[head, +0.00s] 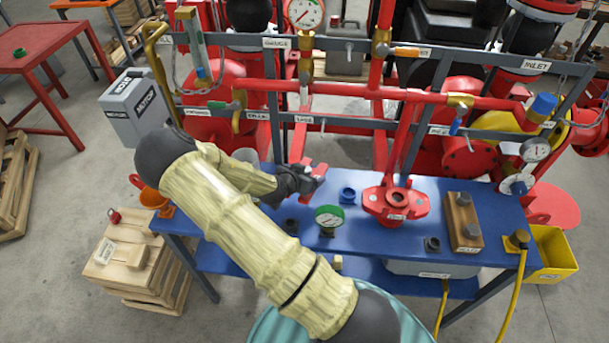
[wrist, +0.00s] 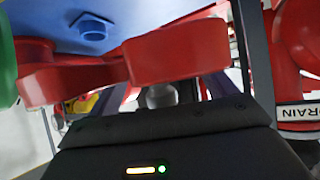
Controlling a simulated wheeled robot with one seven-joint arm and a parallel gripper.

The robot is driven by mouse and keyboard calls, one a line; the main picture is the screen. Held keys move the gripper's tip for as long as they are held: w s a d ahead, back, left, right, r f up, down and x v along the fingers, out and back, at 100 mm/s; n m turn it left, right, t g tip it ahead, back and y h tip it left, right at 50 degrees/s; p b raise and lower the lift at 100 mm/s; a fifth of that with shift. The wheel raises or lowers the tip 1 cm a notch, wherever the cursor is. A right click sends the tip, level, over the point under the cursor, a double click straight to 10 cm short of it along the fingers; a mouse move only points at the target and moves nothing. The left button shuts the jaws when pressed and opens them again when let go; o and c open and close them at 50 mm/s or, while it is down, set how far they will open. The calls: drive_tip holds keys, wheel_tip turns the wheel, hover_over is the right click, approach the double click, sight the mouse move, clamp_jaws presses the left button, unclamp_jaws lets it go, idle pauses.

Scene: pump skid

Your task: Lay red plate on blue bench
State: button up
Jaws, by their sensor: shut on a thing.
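The red plate (head: 314,172) is in my gripper (head: 306,182), over the back edge of the blue bench (head: 355,255) in the head view. It shows as a thick red piece with lobed ends (wrist: 180,50) in the wrist view, across the front of my gripper. The fingertips are mostly hidden there. The blue bench top (wrist: 40,50) lies behind the plate in that view. The plate looks tilted and held above the bench; I cannot tell the exact gap.
Grey pipe-rack bars (head: 350,130) rise right behind the bench. Bare bench top shows between these things.

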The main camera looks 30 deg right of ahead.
drive_tip(key=shift+r, duration=0.1)
drive_tip(key=shift+w+a+r+n+t+y+p, duration=0.1)
drive_tip(key=shift+a+r+n+t+y+p, duration=0.2)
drive_tip(key=shift+r+n+t+p, duration=0.15)
drive_tip(key=a+r+n+t+y+p, duration=0.1)
drive_tip(key=a+n+t+y+p, duration=0.1)
drive_tip(key=a+n+y, duration=0.2)
drive_tip(key=a+r+n+t+y+p, duration=0.2)
drive_tip(key=a+n, duration=0.4)
drive_tip(key=a, duration=0.5)
drive_tip(key=y+p, duration=0.1)
drive_tip(key=y, duration=0.1)
drive_tip(key=shift+r+y+p, duration=0.3)
drive_tip(key=shift+y, duration=0.1)
drive_tip(key=shift+n, duration=0.25)
drive_tip(key=shift+a, duration=0.1)
